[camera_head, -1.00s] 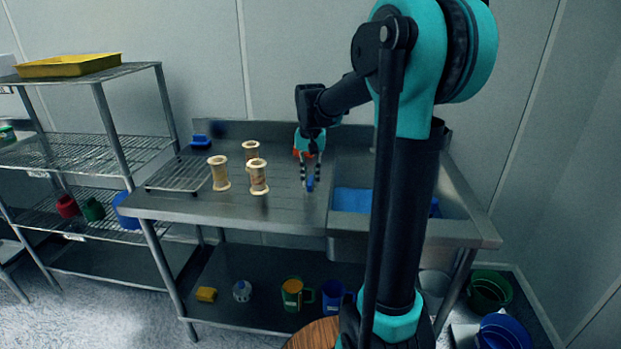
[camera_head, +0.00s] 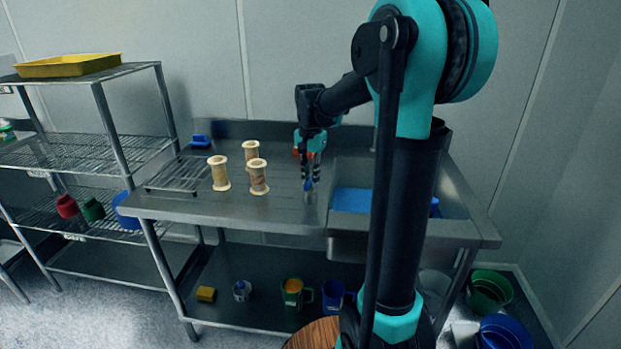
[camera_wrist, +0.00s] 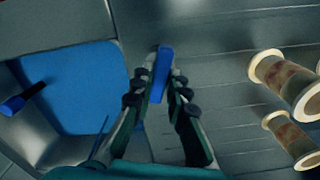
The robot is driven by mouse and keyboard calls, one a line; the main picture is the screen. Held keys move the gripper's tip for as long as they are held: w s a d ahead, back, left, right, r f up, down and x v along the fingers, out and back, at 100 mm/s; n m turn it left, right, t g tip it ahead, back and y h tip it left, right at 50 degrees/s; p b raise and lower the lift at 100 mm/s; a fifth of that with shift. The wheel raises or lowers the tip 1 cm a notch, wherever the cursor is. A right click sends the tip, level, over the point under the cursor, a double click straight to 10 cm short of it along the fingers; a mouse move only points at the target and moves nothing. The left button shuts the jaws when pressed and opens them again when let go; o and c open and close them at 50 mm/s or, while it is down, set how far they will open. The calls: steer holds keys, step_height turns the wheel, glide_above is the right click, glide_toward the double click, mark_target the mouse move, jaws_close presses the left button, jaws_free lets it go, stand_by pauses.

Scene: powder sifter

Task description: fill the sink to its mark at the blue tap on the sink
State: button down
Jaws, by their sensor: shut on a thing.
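The sink (camera_head: 452,202) is set in the right end of the steel table. A flat blue surface (camera_head: 352,200) shows inside it; the wrist view shows it at the left (camera_wrist: 75,85). I cannot make out a fill mark. The blue tap (camera_head: 307,186) stands at the sink's left edge, mostly hidden by my fingers. In the wrist view its blue handle (camera_wrist: 163,62) lies between the fingertips. My gripper (camera_head: 311,178) points down and is shut on this blue handle. My arm hides part of the sink in the head view.
Three tan spools (camera_head: 258,178) stand on the table left of my gripper. A wire rack (camera_head: 180,174) and a blue item (camera_head: 201,140) are farther left. A blue-ended rod (camera_wrist: 14,104) lies in the sink. Cups (camera_head: 292,292) stand on the lower shelf.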

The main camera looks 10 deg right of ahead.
mark_target(311, 180)
steer(key=shift+m, duration=1.1)
steer(key=c, duration=1.5)
jaws_free()
steer(key=shift+r, duration=0.1)
step_height(311, 180, up, 12)
